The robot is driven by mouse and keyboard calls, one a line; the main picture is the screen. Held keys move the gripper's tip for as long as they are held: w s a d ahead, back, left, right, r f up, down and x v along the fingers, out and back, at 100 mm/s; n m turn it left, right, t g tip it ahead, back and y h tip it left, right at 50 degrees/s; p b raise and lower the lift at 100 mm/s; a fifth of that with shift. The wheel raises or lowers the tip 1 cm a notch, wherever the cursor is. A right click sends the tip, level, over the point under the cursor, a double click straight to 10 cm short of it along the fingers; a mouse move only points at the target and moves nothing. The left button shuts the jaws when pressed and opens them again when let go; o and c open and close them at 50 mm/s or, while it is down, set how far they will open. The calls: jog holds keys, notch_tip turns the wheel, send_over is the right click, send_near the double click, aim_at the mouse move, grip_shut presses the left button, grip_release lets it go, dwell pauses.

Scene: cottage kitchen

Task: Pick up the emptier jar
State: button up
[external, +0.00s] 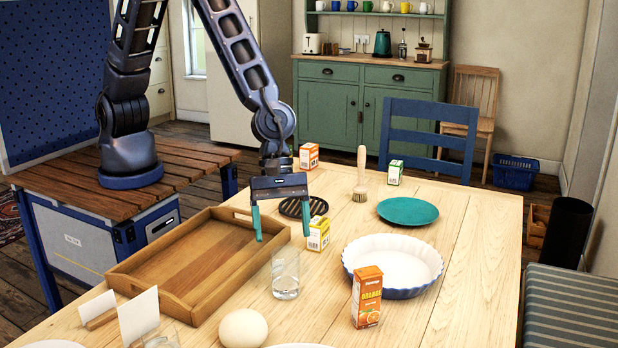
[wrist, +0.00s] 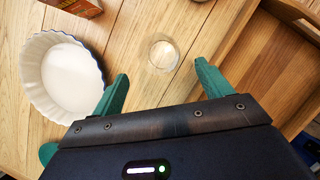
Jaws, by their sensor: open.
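A clear glass jar (external: 286,273) stands upright on the table, right of the wooden tray, with a shallow layer at its bottom. In the wrist view the jar (wrist: 163,54) appears from above, just beyond and between my fingertips. A second clear glass object (external: 163,338), perhaps the other jar, is cut off at the bottom edge of the external view; its fill cannot be told. My gripper (external: 281,226) is open and empty, pointing down, above and slightly behind the first jar in the external view. Its green fingers (wrist: 161,72) are spread wide in the wrist view.
The wooden tray (external: 121,282) lies left of the jar. A white fluted dish (external: 393,262) and orange juice box (external: 366,297) stand to the right. A pale egg-like object (external: 243,328) is in front. A yellow box (external: 318,233) and dark trivet (external: 303,207) are close behind.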

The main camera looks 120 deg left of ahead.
send_near(289, 295)
jog(key=shift+x, duration=2.6)
jog(key=shift+s+a, duration=0.15)
jog(key=shift+c, duration=0.5)
jog(key=c, duration=1.1)
